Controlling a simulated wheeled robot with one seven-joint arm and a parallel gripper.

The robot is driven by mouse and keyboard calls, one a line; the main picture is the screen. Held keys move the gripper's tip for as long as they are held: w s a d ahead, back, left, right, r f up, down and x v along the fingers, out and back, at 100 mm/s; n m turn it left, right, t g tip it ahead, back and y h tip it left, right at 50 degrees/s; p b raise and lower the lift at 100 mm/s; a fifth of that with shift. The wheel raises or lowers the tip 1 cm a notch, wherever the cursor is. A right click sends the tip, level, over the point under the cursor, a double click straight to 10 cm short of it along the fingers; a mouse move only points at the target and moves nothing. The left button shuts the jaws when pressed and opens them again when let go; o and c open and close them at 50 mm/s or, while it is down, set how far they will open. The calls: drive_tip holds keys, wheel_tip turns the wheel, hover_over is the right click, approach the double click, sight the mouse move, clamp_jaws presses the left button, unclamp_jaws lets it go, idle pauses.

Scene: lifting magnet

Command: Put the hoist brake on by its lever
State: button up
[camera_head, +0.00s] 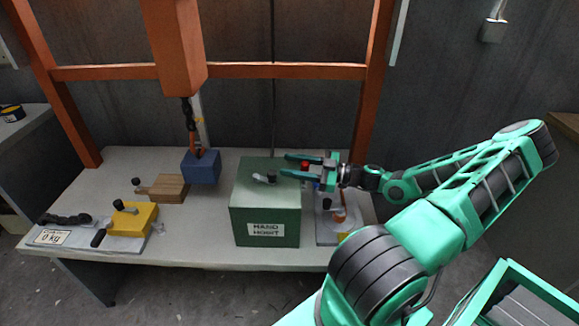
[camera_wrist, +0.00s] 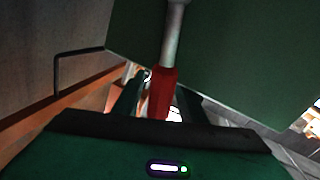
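The green box labelled as a hand hoist (camera_head: 250,208) stands on the table, with a dark-knobbed crank (camera_head: 265,178) on its top. A red grip (camera_head: 305,165) shows just right of the box. In the wrist view a grey rod (camera_wrist: 174,38) ends in this red grip (camera_wrist: 161,92), in front of the green box side (camera_wrist: 240,60). I take it for the brake lever. My gripper (camera_head: 288,164) points left at the box, with its fingers on either side of the red grip. Gaps show beside the grip, so the fingers look open around it. The grip's far end is partly hidden.
A blue block (camera_head: 201,167) hangs under the orange column (camera_head: 176,45). A grey plate with a knob (camera_head: 326,222) lies right of the hoist.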

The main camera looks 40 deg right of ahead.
drive_tip(key=v, duration=1)
drive_tip(key=shift+s+d, duration=0.25)
drive_tip(key=shift+d, duration=0.05)
drive_tip(key=shift+f, duration=0.1)
